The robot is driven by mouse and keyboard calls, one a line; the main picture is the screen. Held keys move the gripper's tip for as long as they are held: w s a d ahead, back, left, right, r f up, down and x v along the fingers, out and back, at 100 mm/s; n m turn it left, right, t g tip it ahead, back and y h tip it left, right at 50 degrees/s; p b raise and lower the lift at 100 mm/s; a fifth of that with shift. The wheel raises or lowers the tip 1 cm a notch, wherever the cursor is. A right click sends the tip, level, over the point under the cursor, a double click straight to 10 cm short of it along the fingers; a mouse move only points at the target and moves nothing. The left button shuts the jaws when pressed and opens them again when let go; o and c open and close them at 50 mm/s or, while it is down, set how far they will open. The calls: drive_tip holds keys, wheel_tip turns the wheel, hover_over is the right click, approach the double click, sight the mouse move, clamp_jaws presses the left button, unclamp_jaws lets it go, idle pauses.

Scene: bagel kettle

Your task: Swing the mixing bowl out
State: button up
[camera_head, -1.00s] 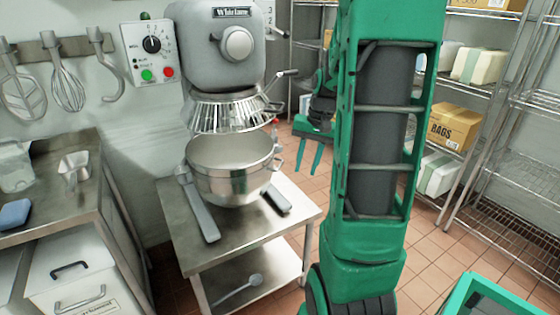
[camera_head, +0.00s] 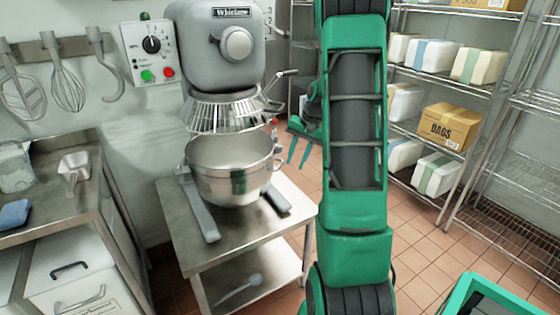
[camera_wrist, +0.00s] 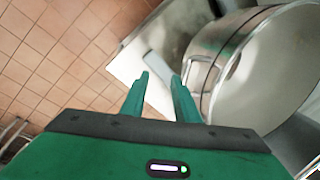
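The steel mixing bowl (camera_head: 228,178) sits under the grey mixer head (camera_head: 216,52) and its wire guard (camera_head: 224,112), above a steel stand. In the wrist view the bowl (camera_wrist: 275,75) fills the right side, with its side handle (camera_wrist: 197,72) facing my fingers. My gripper (camera_head: 299,150) is to the right of the bowl in the head view, partly hidden behind my arm. Its two green fingers (camera_wrist: 158,82) are apart with nothing between them. The right fingertip is close to the bowl's handle; I cannot tell whether it touches.
The mixer stand (camera_head: 250,232) has a scoop on its lower shelf. A counter (camera_head: 85,190) with containers stands at the left. Wire shelves with boxes, including a BAGS carton (camera_head: 446,127), stand at the right. Tiled floor (camera_head: 415,262) is open between.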

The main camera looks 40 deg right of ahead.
sight(280, 164)
drive_tip(key=w+a, duration=0.1)
drive_tip(key=w, duration=0.2)
drive_tip(key=w+a, duration=0.1)
drive_tip(key=shift+w+a, duration=0.3)
drive_tip(key=shift+f, duration=0.6)
clamp_jaws()
